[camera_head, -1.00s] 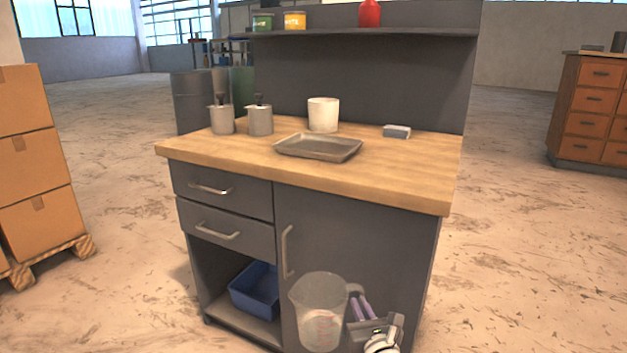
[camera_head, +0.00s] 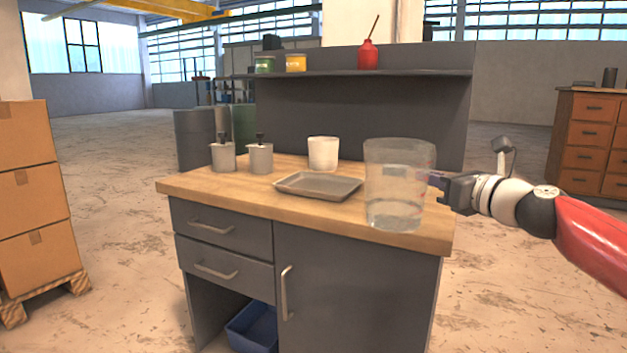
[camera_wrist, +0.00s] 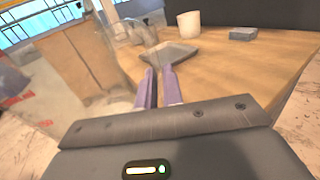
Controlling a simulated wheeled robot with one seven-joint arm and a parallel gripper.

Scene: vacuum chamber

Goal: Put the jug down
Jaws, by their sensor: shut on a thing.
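The jug (camera_head: 396,190) is clear, with some clear liquid low inside it. It is upright in the head view, in front of the right part of the wooden worktop (camera_head: 240,194); whether its base touches the wood I cannot tell. My gripper (camera_head: 436,181) is shut on the jug at its right side, where the handle is. In the wrist view the purple fingers (camera_wrist: 158,90) are close together, and the see-through jug (camera_wrist: 75,75) fills the left side. The grip on the handle itself is not clearly visible.
A grey metal tray (camera_head: 292,190) lies left of the jug. A white pot (camera_head: 323,153) and two grey pump containers (camera_head: 261,158) stand behind it. A small grey block (camera_wrist: 243,33) lies farther back. The worktop's front left is clear. A shelf (camera_head: 340,73) runs above the back.

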